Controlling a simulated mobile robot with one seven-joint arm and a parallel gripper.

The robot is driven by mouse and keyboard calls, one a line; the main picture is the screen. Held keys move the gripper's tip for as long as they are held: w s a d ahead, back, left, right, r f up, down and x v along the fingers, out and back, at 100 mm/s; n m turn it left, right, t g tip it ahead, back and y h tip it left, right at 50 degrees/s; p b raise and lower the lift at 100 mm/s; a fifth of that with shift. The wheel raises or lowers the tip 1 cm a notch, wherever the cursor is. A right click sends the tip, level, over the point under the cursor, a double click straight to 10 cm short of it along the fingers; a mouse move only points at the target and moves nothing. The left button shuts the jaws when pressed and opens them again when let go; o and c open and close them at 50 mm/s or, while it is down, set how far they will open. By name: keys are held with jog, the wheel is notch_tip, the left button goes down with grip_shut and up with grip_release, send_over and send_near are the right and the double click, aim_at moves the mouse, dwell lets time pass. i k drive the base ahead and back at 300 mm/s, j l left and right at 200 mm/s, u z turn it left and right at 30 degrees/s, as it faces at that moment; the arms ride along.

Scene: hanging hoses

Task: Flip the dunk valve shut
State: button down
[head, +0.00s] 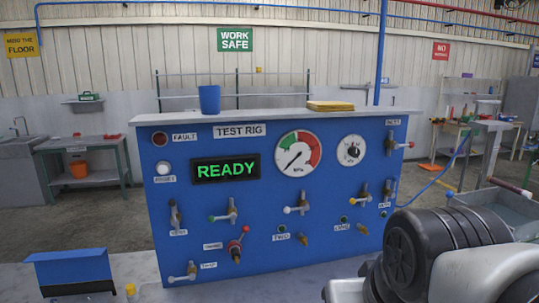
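A blue test rig panel (270,255) stands in front of me with several small lever valves on its face. Most valve labels are too small to read surely. The label (208,265) at the lower left may read dump or dunk. Beside it is a brass valve (188,270) with a pale-tipped lever pointing left, roughly level. I cannot tell for sure that this is the dunk valve, or whether it is open or shut. My arm fills the lower right, dark and grey, in front of the panel's lower right corner. My gripper's fingertips are not visible.
A red-handled valve (237,246) sits just above right of the lower-left valve. A green READY display (226,169) and a gauge (298,154) are above. A blue holder (70,270) stands at front left.

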aim_at(392, 194)
jog(key=i+l+z, duration=0.25)
jog(key=l+z, duration=0.25)
jog(key=l, duration=0.2)
jog(key=i+l+z, duration=0.25)
